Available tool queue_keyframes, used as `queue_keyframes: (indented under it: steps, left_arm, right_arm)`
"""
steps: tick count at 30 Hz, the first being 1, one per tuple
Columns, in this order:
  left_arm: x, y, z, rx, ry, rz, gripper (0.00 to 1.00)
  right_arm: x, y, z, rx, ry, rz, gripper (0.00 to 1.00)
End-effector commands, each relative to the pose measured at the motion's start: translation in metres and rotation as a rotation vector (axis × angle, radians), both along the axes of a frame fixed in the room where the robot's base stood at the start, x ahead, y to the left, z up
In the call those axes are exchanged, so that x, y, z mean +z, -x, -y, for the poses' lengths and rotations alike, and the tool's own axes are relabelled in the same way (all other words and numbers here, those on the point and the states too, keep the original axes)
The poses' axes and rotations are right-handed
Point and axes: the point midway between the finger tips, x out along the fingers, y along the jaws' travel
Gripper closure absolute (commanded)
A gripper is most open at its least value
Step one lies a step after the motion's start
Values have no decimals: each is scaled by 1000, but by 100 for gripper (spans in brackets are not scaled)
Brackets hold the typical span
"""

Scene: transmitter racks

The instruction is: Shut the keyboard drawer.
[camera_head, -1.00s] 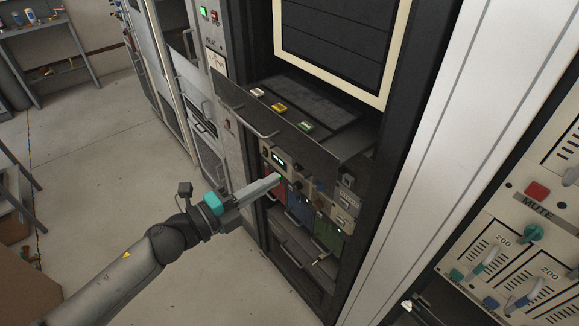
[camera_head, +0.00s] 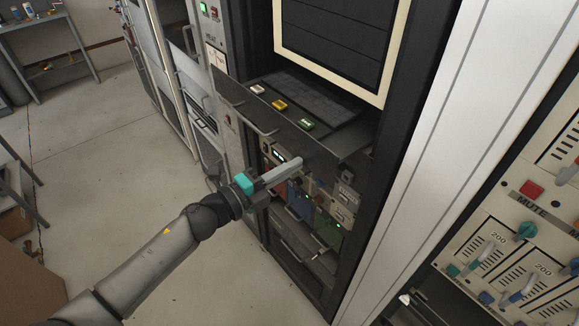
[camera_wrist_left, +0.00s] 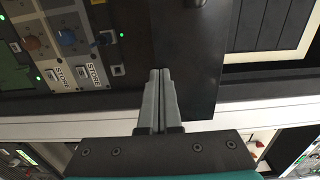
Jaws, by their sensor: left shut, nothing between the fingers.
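The keyboard drawer (camera_head: 330,140) is pulled out of the dark rack below the screen. It carries a dark keyboard (camera_head: 318,103) and white, yellow and green buttons along its left side. A bar handle (camera_head: 252,122) is on its front panel. My left gripper (camera_head: 298,163) is shut and empty, with its fingertips just in front of and below the drawer's front edge. In the left wrist view the shut fingers (camera_wrist_left: 160,75) overlap the dark drawer front (camera_wrist_left: 190,50); I cannot tell whether they touch it. My right gripper is out of view.
Below the drawer are a knob panel (camera_head: 320,190) and red, blue and green modules (camera_head: 328,228). A white rack side (camera_head: 410,150) and a MUTE console (camera_head: 520,215) stand to the right.

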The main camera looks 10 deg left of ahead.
Motion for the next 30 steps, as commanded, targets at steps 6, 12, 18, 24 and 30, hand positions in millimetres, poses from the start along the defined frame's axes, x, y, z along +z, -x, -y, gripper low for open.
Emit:
queue_keyframes:
  steps: [6, 12, 18, 24, 30]
  left_arm:
    - [1, -27, 20, 1, 4, 3, 100]
    - [0, -54, 42, 1, 4, 2, 100]
    - [0, -69, 54, 1, 1, 0, 100]
    - [1, -71, 55, 1, 1, 1, 100]
    - [1, -71, 55, 0, 1, 1, 100]
  right_arm:
    - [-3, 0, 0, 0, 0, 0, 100]
    - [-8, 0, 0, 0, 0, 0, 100]
    - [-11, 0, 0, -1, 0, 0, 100]
    - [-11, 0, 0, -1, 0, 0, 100]
    - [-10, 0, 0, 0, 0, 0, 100]
